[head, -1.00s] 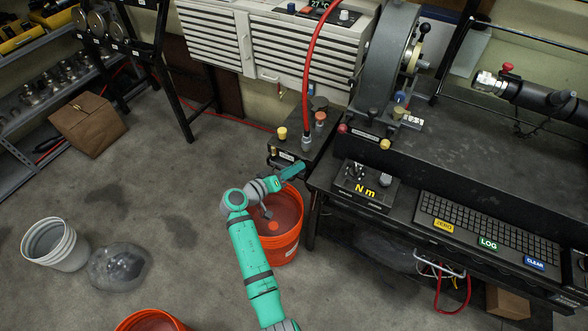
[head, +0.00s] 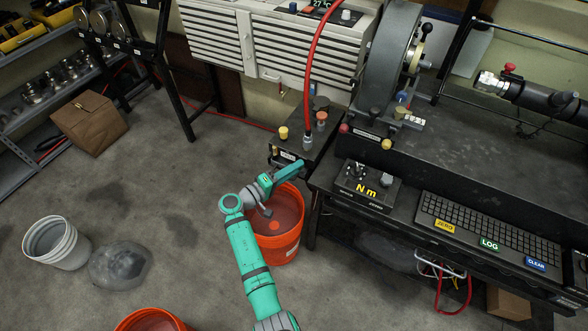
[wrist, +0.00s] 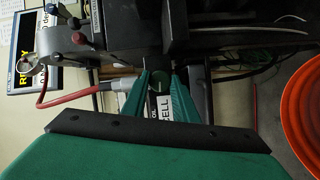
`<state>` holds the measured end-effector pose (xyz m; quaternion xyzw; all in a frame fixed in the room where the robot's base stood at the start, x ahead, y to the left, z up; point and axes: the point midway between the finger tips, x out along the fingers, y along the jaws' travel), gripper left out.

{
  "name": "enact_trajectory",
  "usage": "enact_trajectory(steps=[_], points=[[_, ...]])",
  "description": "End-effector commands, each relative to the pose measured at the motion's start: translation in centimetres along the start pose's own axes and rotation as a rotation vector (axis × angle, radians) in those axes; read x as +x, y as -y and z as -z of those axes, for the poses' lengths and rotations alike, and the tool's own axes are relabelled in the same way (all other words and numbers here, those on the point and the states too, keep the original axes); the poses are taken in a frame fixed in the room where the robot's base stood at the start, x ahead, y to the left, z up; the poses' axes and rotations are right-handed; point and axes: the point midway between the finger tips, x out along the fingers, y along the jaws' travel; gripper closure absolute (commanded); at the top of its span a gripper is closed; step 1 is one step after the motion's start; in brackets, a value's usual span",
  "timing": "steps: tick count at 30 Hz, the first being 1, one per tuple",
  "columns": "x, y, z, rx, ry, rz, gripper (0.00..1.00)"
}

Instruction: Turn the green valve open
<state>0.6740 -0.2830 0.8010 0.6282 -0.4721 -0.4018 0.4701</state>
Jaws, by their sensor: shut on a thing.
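The green valve (wrist: 159,78) shows in the wrist view as a small, dark green round knob between my fingertips. My gripper (wrist: 158,76) is shut on it, with one green finger on each side. In the head view my gripper (head: 298,166) reaches the front of the black pump box (head: 312,138) beside the bench. There the valve is hidden behind my gripper, and how far it is turned cannot be told.
An orange bucket (head: 275,228) stands right under my gripper. A red hose (head: 307,85) rises from the pump box, near a yellow knob (head: 283,132). The black bench (head: 460,150) stands close on the right. Open floor lies to the left.

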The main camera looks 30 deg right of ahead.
Motion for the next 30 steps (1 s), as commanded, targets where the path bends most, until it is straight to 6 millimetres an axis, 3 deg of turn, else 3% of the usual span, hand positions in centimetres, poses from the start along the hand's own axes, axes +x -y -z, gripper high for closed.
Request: enact_trajectory(steps=[10, 11, 13, 23, 30], points=[[0.0, -0.1, 0.0, -0.001, 0.001, -0.003, 0.96], [0.0, -0.1, 0.0, -0.001, 0.001, -0.002, 0.72], [0.0, -0.1, 0.0, -0.001, 0.001, -0.002, 0.56], [-0.2, 0.0, 0.0, -0.002, -0.001, -0.001, 0.56], [-3.1, 0.0, 0.1, -0.001, -0.004, 0.000, 0.56]])
